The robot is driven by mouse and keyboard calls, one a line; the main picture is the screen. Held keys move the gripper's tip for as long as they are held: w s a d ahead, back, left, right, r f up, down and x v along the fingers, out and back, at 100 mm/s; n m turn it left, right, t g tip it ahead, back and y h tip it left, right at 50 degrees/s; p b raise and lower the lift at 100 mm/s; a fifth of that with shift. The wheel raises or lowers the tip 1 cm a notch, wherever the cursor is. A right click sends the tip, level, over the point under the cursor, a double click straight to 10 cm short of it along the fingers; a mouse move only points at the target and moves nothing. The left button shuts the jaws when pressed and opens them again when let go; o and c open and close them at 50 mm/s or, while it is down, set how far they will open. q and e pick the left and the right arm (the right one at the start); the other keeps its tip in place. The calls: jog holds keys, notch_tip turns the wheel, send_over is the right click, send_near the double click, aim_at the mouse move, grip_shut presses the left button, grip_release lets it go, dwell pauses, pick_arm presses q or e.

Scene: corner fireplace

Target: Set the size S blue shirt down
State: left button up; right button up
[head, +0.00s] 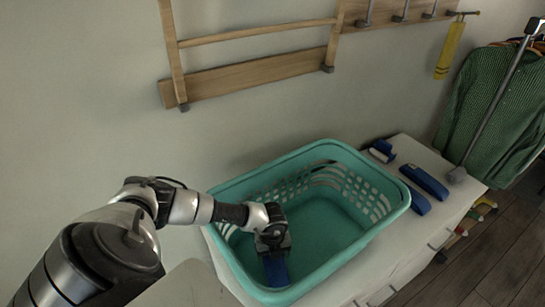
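My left gripper (274,247) reaches down into a teal laundry basket (385,222), near its front left part. A blue thing (275,270) shows directly below the gripper, inside the basket. It may be the blue shirt, but only a small part shows and no size mark can be read. The blue thing touches or nearly touches the gripper. The fingertips are hidden, so I cannot tell whether they grip it or whether it rests on the basket floor. My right gripper is out of view.
The basket stands on a white cabinet (408,248). Blue brush-like items (424,182) and a blue and white item (382,151) lie right of it. A wooden wall rack (255,76) hangs above. Green checked shirts (492,105) hang at right. The basket's right half looks empty.

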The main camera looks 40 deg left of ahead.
pick_arm(q)
jog(key=shift+f+b, duration=0.3)
jog(key=shift+f, duration=0.3)
jog(key=o, duration=1)
jog(key=shift+r, duration=0.1)
jog(key=shift+r+p, duration=0.55)
jog(key=shift+r, duration=0.4)
notch_tip(320, 180, up, 11)
jog(key=b, duration=0.3)
jog(key=shift+r, duration=0.15)
